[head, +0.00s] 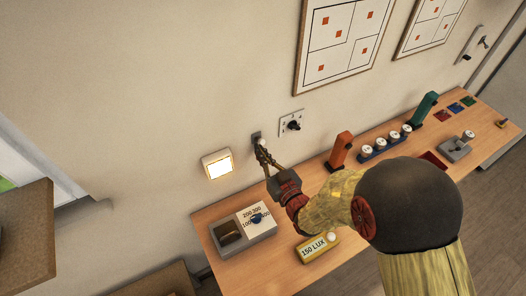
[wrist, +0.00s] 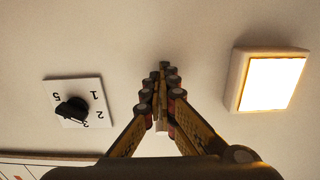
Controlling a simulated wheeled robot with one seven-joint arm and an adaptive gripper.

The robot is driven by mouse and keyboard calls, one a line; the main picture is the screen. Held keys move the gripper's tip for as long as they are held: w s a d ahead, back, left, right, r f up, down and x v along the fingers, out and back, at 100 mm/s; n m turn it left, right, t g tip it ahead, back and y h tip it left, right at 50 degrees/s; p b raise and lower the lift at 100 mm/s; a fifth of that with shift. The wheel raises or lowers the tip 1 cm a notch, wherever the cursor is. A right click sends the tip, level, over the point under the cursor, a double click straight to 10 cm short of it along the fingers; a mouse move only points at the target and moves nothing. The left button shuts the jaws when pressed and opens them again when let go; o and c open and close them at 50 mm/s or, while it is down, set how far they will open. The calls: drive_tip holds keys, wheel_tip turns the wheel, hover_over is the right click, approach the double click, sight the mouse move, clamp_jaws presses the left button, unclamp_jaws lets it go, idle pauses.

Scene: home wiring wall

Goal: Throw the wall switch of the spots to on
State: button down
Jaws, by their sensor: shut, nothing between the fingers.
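A small grey switch plate (head: 256,135) is on the wall between a lit square panel and a rotary dial. I see no label that ties it to the spots. My gripper (head: 261,149) is shut and empty, with its fingertips at the lower part of this plate, covering part of it. I cannot tell whether they touch it or which way its lever stands. In the wrist view the shut fingers (wrist: 166,75) point at the wall and hide most of the switch. A small pale piece (wrist: 161,128) shows between the fingers.
The lit panel (head: 218,165) is left of my gripper, and the dial (head: 291,123) is to the right. Below, the wooden bench (head: 350,268) holds a grey meter box (head: 228,233), a yellow 150 LUX block (head: 317,247) and an orange block (head: 339,150).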

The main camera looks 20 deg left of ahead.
drive_tip(key=shift+f, duration=0.1)
drive_tip(key=s+d+f+b, duration=0.3)
drive_tip(key=d+f+b, duration=0.1)
drive_tip(key=shift+s+d, duration=0.2)
drive_tip(key=shift+s, duration=0.05)
idle(0.8)
idle(0.6)
